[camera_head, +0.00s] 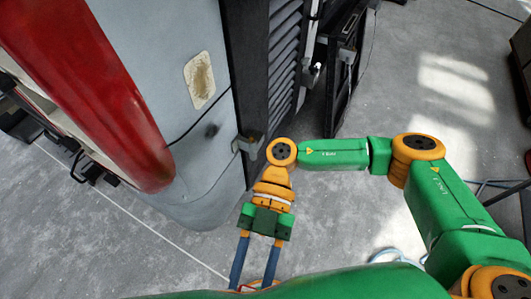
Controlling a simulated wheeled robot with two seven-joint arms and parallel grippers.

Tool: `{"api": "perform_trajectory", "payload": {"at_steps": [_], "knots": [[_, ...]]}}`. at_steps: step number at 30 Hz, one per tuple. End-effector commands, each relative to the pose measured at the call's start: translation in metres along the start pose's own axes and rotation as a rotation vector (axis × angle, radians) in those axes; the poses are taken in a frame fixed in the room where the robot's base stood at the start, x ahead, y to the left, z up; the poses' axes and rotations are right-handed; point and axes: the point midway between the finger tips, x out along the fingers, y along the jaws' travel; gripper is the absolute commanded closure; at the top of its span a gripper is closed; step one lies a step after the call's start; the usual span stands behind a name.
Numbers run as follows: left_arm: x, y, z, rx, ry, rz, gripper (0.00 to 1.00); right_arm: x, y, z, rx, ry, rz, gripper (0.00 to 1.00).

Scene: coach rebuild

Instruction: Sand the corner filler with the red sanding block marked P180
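The corner filler (200,80) is a beige, rough patch with a pale border on the grey coach corner, at the upper middle. My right gripper (253,282) hangs below and to the right of it, well apart from it, its two blue fingers pointing to the bottom of the picture. The fingers stand apart. A little red shows between their tips, but my green body hides most of it, so I cannot tell whether it is the red sanding block or whether it is gripped. No P180 mark is readable. My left gripper is out of view.
The coach's grey body (205,150) and red band (85,85) fill the upper left. A dark ribbed panel (283,60) and a black frame (343,75) stand right of the corner. A pale hose lies near my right arm. The grey floor (120,245) is clear at lower left.

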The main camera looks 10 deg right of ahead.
Motion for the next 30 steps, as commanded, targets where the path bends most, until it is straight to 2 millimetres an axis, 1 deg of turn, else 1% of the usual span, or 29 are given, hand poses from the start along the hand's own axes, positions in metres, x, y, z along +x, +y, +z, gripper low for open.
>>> {"api": "perform_trajectory", "payload": {"at_steps": [1, 5, 7, 8, 9, 12, 14, 17, 18, 19, 21, 24, 27, 30], "knots": [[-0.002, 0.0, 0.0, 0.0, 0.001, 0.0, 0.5, -0.006, 0.004, -0.006, 0.026, 0.027, 0.104, 1.0], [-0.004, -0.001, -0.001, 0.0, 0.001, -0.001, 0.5, -0.026, 0.021, -0.019, 0.085, 0.102, 0.41, 1.0], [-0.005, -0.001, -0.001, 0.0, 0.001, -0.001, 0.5, -0.042, 0.032, -0.026, 0.105, 0.15, 0.6, 1.0], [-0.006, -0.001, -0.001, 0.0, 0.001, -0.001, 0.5, -0.05, 0.037, -0.029, 0.111, 0.172, 0.688, 1.0], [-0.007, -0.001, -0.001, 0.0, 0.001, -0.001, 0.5, -0.063, 0.044, -0.032, 0.115, 0.202, 0.808, 1.0], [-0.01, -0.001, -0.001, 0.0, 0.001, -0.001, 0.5, -0.098, 0.059, -0.033, 0.101, 0.262, 1.067, 1.0], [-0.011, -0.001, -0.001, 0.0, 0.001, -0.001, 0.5, -0.118, 0.065, -0.032, 0.085, 0.288, 1.186, 1.0], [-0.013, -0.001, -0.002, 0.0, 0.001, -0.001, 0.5, -0.156, 0.071, -0.023, 0.048, 0.326, 1.373, 1.0], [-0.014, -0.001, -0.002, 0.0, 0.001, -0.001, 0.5, -0.173, 0.072, -0.018, 0.028, 0.34, 1.45, 1.0], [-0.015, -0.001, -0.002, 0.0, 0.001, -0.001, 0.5, -0.187, 0.071, -0.013, 0.012, 0.35, 1.505, 1.0], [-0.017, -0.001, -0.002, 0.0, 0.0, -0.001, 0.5, -0.216, 0.069, 0.001, -0.031, 0.366, 1.613, 1.0], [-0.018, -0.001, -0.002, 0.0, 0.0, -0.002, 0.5, -0.248, 0.061, 0.019, -0.082, 0.377, 1.726, 1.0], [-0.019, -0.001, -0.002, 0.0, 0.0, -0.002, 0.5, -0.265, 0.054, 0.032, -0.115, 0.383, 1.784, 1.0], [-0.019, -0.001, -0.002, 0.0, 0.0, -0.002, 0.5, -0.272, 0.051, 0.038, -0.131, 0.385, 1.809, 1.0]]}}
